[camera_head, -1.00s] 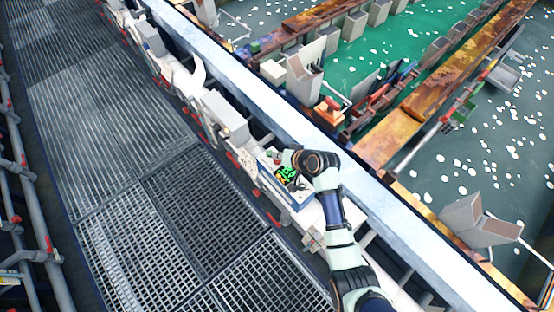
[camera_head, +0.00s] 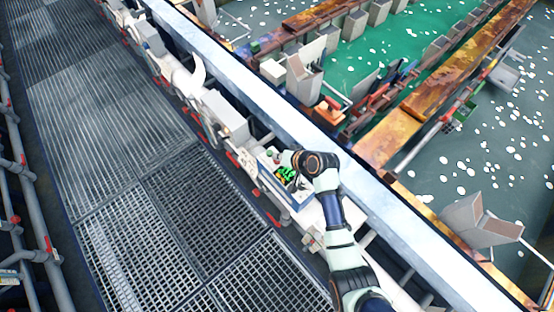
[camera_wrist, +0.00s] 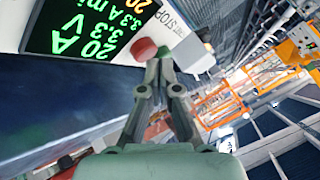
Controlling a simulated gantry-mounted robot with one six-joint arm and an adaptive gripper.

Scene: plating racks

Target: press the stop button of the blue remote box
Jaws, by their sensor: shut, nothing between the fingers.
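The blue remote box (camera_head: 299,198) has a white top face and a lit green display (camera_head: 286,174). It sits on the narrow ledge beside the walkway. The wrist view shows the display (camera_wrist: 90,28) close up at upper left, with a red button (camera_wrist: 143,49) beside it and "STOP" lettering (camera_wrist: 173,20) on the panel near the button. My gripper (camera_wrist: 164,60) is shut and empty. Its fingertips appear just right of the red button in that view; I cannot tell whether they touch. In the head view my gripper (camera_head: 284,158) is over the box's far end.
A grey box (camera_head: 225,118) stands on the ledge farther up. A pale rail (camera_head: 290,122) runs behind the remote box, with tanks of green and grey liquid beyond. The grated walkway (camera_head: 170,215) on the left is clear.

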